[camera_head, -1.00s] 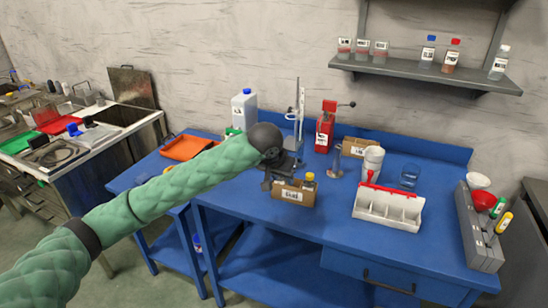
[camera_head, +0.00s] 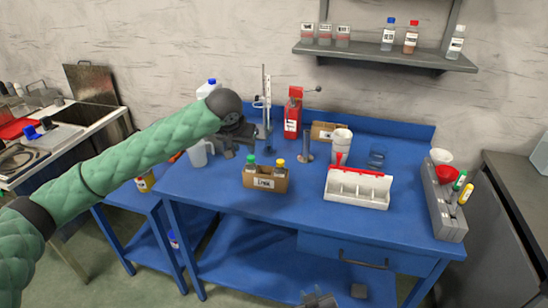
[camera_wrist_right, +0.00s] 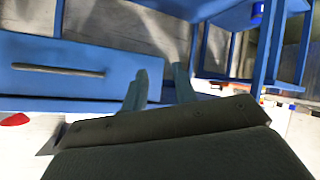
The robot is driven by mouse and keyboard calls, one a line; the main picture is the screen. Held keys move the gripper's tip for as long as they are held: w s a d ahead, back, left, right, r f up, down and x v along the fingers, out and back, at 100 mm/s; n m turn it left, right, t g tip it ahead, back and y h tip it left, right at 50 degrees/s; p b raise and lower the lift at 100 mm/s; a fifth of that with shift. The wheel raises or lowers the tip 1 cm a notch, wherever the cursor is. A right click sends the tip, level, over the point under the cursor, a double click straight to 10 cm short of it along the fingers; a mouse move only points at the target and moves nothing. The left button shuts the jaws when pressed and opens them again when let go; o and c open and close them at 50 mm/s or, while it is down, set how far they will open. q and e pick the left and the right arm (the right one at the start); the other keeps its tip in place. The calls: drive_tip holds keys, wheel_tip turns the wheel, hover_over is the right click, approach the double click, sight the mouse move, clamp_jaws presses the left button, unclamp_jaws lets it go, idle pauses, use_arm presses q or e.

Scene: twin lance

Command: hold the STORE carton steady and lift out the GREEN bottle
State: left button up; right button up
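A small brown carton (camera_head: 265,184) with a white label stands upright on the blue bench, near its front edge; I cannot read the label surely. The green-capped bottle (camera_head: 251,161) stands in its left part and a yellow-capped bottle (camera_head: 280,164) in its right part. My left gripper (camera_head: 238,150) is up and to the left of the carton, apart from it and empty, its dark fingers seemingly spread. My right gripper (camera_wrist_right: 160,85) is open and empty in the right wrist view, facing the bench's drawer front. It shows low at the bottom of the head view (camera_head: 318,299).
The blue bench (camera_head: 225,200) is clear in front of the carton. A white divided tray (camera_head: 357,188) with a red handle stands to the right. Behind are a lab stand (camera_head: 266,100), a red device (camera_head: 293,115) and another carton (camera_head: 325,131). A jug (camera_head: 199,153) stands left.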

drive_tip(key=w+a+r+n+t+y, duration=0.2)
drive_tip(key=w+r+n+t, duration=0.1)
drive_tip(key=w+r, duration=0.25)
drive_tip(key=w+a+r+n+t+y, duration=0.2)
drive_tip(key=w+a+r+n+t, duration=0.1)
drive_tip(key=w+r, duration=0.25)
wheel_tip(320, 180, up, 31)
drive_tip(key=m+g+y, duration=0.7)
drive_tip(key=m+g, duration=0.9)
drive_tip(key=m, duration=1.7)
hover_over(266, 172)
drive_tip(key=s, duration=0.5)
drive_tip(key=f+h, duration=0.2)
drive_tip(key=f, duration=0.4)
drive_tip(key=d+f+n+h, duration=0.1)
drive_tip(key=f+h, duration=0.1)
drive_tip(key=f, duration=0.4)
drive_tip(key=d+f+h, duration=0.1)
drive_tip(key=f+h, duration=0.1)
drive_tip(key=f, duration=0.4)
drive_tip(key=shift+s+d+f+n+g+h, duration=0.2)
drive_tip(key=shift+s+n+g+h, duration=0.1)
drive_tip(key=shift+n, duration=0.1)
drive_tip(key=shift+x, duration=3.35)
